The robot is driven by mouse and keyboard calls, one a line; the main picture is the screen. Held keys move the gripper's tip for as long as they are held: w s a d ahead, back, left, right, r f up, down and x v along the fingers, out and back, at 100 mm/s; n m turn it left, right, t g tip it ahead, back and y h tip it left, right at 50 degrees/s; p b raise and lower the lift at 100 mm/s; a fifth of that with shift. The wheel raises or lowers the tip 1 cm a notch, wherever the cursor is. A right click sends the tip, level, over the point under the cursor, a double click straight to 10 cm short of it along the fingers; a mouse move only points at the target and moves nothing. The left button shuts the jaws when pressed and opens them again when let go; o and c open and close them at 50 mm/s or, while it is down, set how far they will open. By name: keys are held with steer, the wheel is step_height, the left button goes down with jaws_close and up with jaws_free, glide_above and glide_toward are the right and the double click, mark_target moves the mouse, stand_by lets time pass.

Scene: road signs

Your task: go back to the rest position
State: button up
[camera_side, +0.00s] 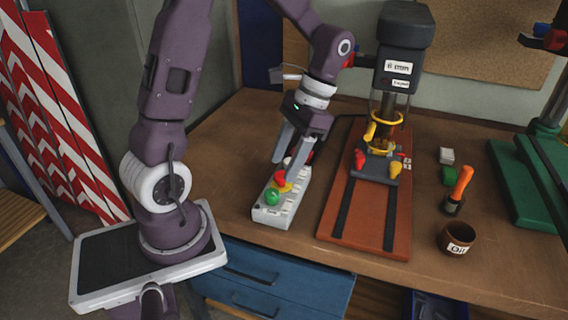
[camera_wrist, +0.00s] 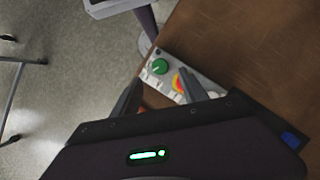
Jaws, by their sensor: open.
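My gripper (camera_side: 290,158) is open and points down over a grey control box (camera_side: 268,214) on the wooden workbench. In the side view its two fingers are beside and above the box's red and yellow button, partly covering the box's far part. A green knob (camera_side: 271,196) sits on the near end of the box. In the wrist view the fingers (camera_wrist: 160,98) are spread apart. The green knob (camera_wrist: 160,66) and the red and yellow button (camera_wrist: 178,83) show between and beyond them. I cannot tell whether a finger touches the button.
A drill press (camera_side: 397,60) stands on a red-brown base board (camera_side: 364,235) right of the box. A brown cup (camera_side: 457,238) and an orange-handled tool (camera_side: 462,183) stand farther right. Blue drawers (camera_side: 285,280) are below the bench. Bare bench lies left of the box.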

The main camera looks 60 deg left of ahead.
steer(key=s+d+r+t, duration=0.9)
steer(key=r+t, duration=0.1)
steer(key=r, duration=0.1)
steer(key=shift+s, duration=0.25)
stand_by(0.3)
